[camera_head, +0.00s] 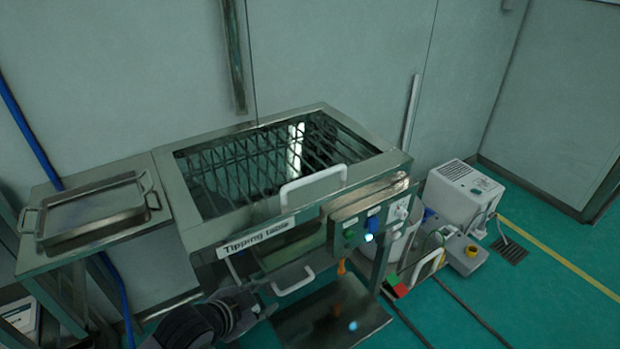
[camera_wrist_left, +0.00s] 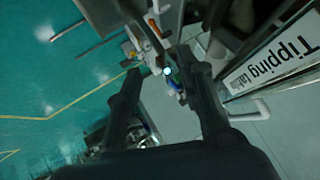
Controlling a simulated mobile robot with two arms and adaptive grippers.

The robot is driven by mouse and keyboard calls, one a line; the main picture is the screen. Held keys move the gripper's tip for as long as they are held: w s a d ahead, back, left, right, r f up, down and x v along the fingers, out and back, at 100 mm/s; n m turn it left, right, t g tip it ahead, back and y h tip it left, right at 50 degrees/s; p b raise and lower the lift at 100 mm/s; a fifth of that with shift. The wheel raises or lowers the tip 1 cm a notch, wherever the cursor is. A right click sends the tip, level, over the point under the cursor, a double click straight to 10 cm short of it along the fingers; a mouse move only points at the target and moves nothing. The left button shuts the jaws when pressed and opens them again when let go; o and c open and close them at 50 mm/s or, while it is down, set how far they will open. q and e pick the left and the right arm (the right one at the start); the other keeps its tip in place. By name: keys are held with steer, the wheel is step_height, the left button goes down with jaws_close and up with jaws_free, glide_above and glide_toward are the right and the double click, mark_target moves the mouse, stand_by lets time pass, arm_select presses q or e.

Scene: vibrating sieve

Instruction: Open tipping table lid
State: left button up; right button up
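The tipping table (camera_head: 190,205) stands in the middle of the head view, with a "Tipping table" label on its front. Its lid (camera_head: 290,160) lies flat and closed over a dark grid. A white handle (camera_head: 313,184) sits on the lid's front edge. A white handle (camera_wrist_left: 250,110) is right of the fingers there. My right gripper is not in view.
A metal tray (camera_head: 95,213) rests on the side table at left. A control panel (camera_head: 370,222) with knobs is at the table's front right. A white box machine (camera_head: 463,196) stands on the floor at right. A wall (camera_head: 330,55) is close behind.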

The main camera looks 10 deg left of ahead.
arm_select(q)
steer(key=w+r+m+t+h, duration=0.2)
steer(key=w+r+m, duration=0.2)
steer(key=w+r, duration=0.35)
steer(key=m+t+h, duration=0.2)
steer(key=m+t, duration=0.1)
steer(key=m, duration=0.1)
glide_toward(303, 183)
steer(key=p+x, duration=0.1)
steer(key=x, duration=1.1)
steer(key=shift+w+d+p, duration=0.2)
steer(key=shift+w+p, duration=0.15)
steer(key=shift+c, duration=0.5)
jaws_close()
